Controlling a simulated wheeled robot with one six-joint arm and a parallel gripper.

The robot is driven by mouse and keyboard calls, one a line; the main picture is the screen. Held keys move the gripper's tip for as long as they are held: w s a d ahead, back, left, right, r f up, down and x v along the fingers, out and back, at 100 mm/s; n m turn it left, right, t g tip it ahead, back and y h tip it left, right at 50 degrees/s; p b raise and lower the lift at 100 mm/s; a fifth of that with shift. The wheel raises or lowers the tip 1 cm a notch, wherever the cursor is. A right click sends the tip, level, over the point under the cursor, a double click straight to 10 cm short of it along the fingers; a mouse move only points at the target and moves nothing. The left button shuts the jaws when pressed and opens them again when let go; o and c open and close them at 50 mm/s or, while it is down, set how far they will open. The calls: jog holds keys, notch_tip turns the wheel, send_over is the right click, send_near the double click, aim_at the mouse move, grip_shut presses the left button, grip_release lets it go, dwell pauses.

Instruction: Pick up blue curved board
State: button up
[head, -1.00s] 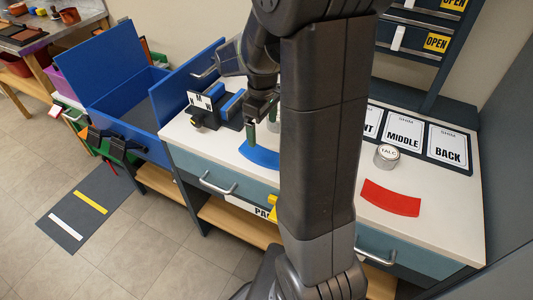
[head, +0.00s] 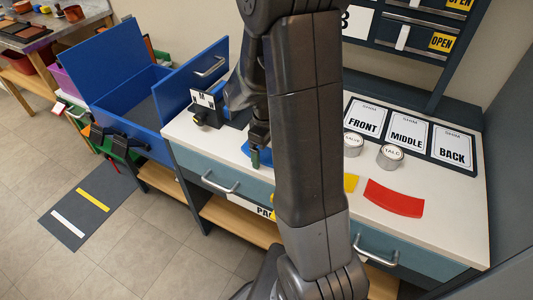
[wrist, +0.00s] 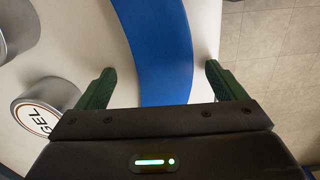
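The blue curved board (wrist: 160,50) lies on the white worktop in the wrist view, running from the top to the lower middle. My gripper (wrist: 159,72) is open, with one green finger on each side of the board's near part. There is a gap between each finger and the board's edges. The right finger is close to the worktop's edge.
A tin marked GEL (wrist: 40,112) stands left of the left finger. On the worktop (head: 395,170) lie a red curved board (head: 393,198) and a partly hidden yellow piece (head: 350,183). Two tins stand near the FRONT (head: 364,122), MIDDLE and BACK cards. A blue cabinet door (head: 195,80) stands at left.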

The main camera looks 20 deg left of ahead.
jog(key=c, duration=1.1)
jog(key=shift+o, duration=0.2)
jog(key=shift+r, duration=0.1)
